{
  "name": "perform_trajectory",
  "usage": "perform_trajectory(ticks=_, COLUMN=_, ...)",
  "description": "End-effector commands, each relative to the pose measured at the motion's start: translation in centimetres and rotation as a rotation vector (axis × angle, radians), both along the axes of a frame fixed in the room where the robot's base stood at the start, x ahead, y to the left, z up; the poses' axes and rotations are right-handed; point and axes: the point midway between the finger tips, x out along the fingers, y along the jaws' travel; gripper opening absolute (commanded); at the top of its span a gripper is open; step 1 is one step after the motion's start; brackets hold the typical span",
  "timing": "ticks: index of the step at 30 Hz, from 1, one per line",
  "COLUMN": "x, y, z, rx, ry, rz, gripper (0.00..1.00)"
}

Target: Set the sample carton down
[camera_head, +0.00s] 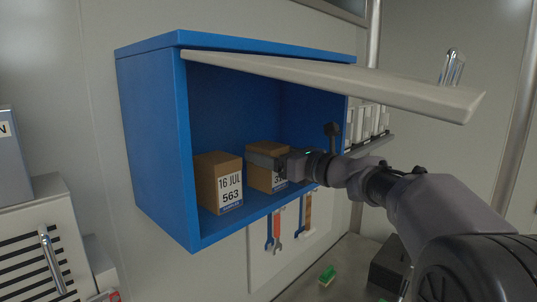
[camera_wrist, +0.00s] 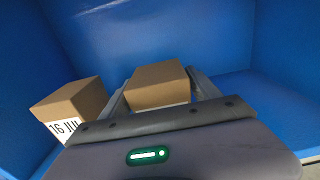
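The sample carton (camera_head: 258,179) is a brown box with a white label, partly hidden by my gripper. It sits on the floor of the blue cabinet, right of a second carton, and appears upright. My gripper (camera_head: 264,160) reaches in from the right, its fingers at the carton's upper part. In the wrist view, the carton (camera_wrist: 158,84) lies between the two fingers, one along each side, and they appear shut on it. Its underside is hidden in the wrist view.
A second brown carton (camera_head: 205,182), labelled "16 JUL 563", stands to the left with a small gap; it also shows in the wrist view (camera_wrist: 72,101). The blue cabinet (camera_head: 155,140) has a raised pale door (camera_head: 350,80) above my arm. Tools (camera_head: 275,230) hang below.

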Motion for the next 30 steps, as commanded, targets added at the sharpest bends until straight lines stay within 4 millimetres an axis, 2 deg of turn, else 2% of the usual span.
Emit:
perform_trajectory(ticks=12, x=-0.3, y=-0.3, z=0.5, rx=-0.001, ry=-0.001, rz=-0.001, gripper=0.83)
perform_trajectory(ticks=24, x=-7.4, y=-7.5, z=0.3, rx=0.000, ry=-0.001, rz=-0.002, gripper=0.83)
perform_trajectory(ticks=30, x=-8.5, y=-8.5, z=0.3, rx=-0.001, ry=-0.001, rz=0.001, gripper=0.83)
